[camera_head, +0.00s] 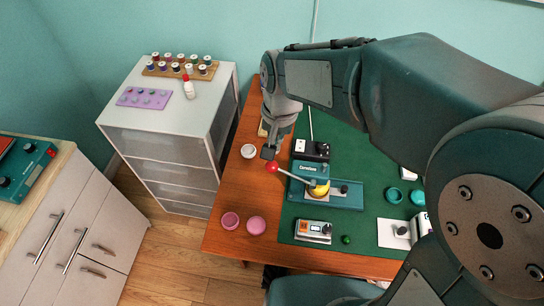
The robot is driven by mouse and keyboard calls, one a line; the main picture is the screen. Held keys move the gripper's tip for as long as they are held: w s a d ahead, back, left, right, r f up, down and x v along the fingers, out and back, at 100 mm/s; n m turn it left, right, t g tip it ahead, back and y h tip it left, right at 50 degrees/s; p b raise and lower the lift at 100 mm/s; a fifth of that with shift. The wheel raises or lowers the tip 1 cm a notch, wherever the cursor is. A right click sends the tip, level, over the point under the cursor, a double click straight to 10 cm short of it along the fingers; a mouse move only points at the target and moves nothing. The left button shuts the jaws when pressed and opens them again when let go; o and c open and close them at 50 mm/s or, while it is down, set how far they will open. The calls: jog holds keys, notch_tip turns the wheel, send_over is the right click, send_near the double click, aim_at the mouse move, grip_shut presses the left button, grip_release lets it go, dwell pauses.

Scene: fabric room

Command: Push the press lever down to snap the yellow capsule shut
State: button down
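The press (340,195) is a teal device on the green mat, to the right of my gripper. Its lever (292,176) is a thin metal rod that slants up to the left and ends in a red ball knob (271,167). My gripper (268,154) points down just above the red knob. Its dark fingertips look together, with nothing seen between them. I cannot tell whether they touch the knob.
The green mat (365,258) lies on a wooden table (225,190). A black-and-white device (310,150) stands behind the press, and a small boxed device (313,231) in front. Pink round containers (256,225) and a white one (248,151) are at left. Teal cups (393,195) are at right.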

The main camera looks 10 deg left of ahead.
aim_at(268, 163)
jog(key=f, duration=0.6)
jog(key=shift+a+f, duration=0.2)
jog(key=shift+a, duration=0.05)
jog(key=shift+a+f+h, duration=0.5)
jog(key=shift+f+h, duration=0.05)
jog(key=shift+h, duration=0.05)
jog(key=a+f+h, duration=0.1)
jog(key=f+h, duration=0.1)
jog(key=f, duration=0.1)
jog(key=a+f+h, duration=0.1)
jog(key=f+h, duration=0.5)
jog(key=shift+a+f, duration=0.25)
jog(key=shift+a, duration=0.15)
jog(key=shift+f, duration=0.3)
jog(key=shift+s+d+f, duration=0.1)
jog(key=shift+d+f, duration=0.2)
jog(key=shift+f, duration=0.6)
